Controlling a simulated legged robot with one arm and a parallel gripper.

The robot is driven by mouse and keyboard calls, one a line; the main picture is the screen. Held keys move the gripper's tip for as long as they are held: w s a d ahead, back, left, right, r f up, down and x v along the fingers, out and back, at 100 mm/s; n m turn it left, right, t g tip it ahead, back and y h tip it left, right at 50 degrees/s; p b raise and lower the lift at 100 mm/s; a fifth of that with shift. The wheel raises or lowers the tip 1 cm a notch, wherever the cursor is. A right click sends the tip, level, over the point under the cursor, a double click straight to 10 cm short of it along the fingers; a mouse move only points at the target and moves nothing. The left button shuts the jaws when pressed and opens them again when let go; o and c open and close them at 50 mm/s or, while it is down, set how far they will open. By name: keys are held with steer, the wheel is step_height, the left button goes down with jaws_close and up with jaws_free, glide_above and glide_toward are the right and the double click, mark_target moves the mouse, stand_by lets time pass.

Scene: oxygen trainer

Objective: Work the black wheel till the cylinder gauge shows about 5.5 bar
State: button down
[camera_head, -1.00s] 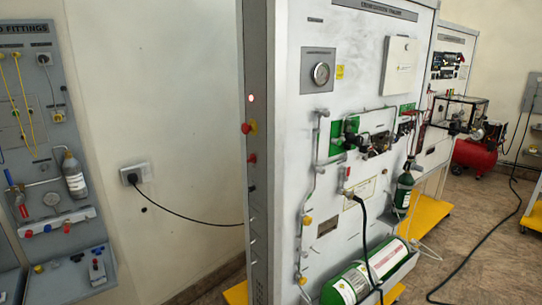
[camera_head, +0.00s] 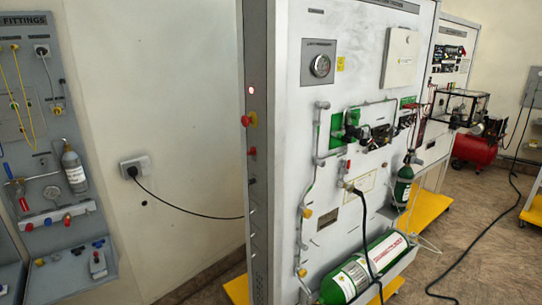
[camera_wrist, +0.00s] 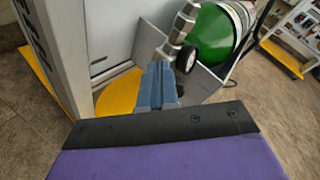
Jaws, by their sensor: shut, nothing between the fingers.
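A green and white oxygen cylinder (camera_head: 355,278) lies in a grey tray at the foot of the white trainer panel; its green end also shows in the wrist view (camera_wrist: 218,38). I cannot tell whether this is the black wheel or the cylinder gauge, and no pressure is readable. My gripper (camera_wrist: 157,82), with blue fingers, is shut and empty, in front of and below the valve in the picture. My gripper is not visible in the head view.
A round gauge (camera_head: 321,65) is set high on the panel. A smaller green cylinder (camera_head: 403,186) stands at the panel's right. A black cable (camera_head: 365,235) hangs across the large cylinder. Yellow base plates (camera_head: 428,212) jut out at floor level.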

steer(key=v, duration=0.2)
steer(key=p+v, duration=0.1)
steer(key=v, duration=0.1)
steer(key=f+v, duration=0.1)
steer(key=shift+s+d, duration=0.1)
steer(key=shift+s, duration=0.5)
stand_by(3.5)
